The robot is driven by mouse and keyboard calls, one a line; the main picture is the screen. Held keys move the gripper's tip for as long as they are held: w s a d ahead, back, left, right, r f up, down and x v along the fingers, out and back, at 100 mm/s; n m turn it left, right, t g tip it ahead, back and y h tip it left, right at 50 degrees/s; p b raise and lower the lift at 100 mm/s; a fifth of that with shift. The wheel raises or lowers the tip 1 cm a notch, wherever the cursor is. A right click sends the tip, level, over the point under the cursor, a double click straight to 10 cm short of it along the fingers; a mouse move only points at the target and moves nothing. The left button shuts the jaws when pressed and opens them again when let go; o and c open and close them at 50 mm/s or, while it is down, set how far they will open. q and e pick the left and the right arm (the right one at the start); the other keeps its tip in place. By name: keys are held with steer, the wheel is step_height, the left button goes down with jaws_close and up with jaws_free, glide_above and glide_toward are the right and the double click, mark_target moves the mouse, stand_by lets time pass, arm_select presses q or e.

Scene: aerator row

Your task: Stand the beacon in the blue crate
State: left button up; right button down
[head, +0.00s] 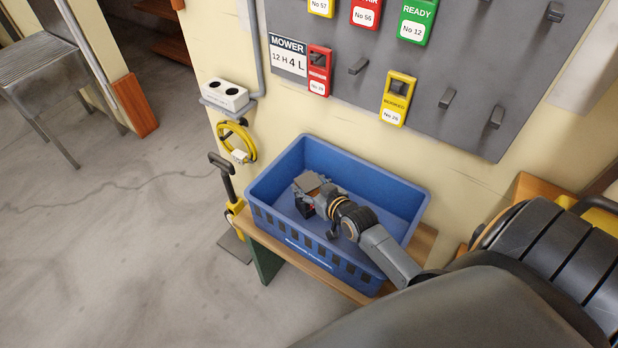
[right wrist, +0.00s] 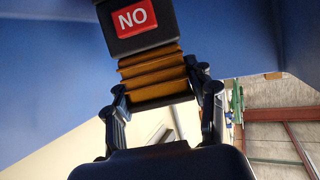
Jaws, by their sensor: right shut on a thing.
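The blue crate (head: 262,210) stands on a wooden bench against the wall, open at the top, with slotted sides. My right gripper (head: 311,196) reaches down into it from the right, inside its rim. It is shut on the beacon (head: 304,209), which shows only as a small dark and red piece beyond the fingers. In the right wrist view the beacon (right wrist: 152,72) has an amber ribbed part between the two fingers and a black end with a red "NO" label. I cannot tell whether it touches the crate floor. My left gripper is not in view.
The bench (head: 426,243) shows around the crate. A grey board (head: 440,70) with hooks and coloured tags hangs behind. A socket box (head: 226,95), yellow cable (head: 235,150) and black-handled yellow tool (head: 228,185) are left of the crate. The floor (head: 120,250) at left is clear.

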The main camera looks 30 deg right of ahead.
steer(key=shift+r, duration=0.1)
steer(key=shift+c, duration=2.2)
jaws_free()
steer(key=v, duration=0.7)
steer(key=shift+p, duration=0.3)
steer(key=shift+s+r, duration=0.15)
steer(key=shift+s, duration=0.1)
steer(key=shift+a+r, duration=0.1)
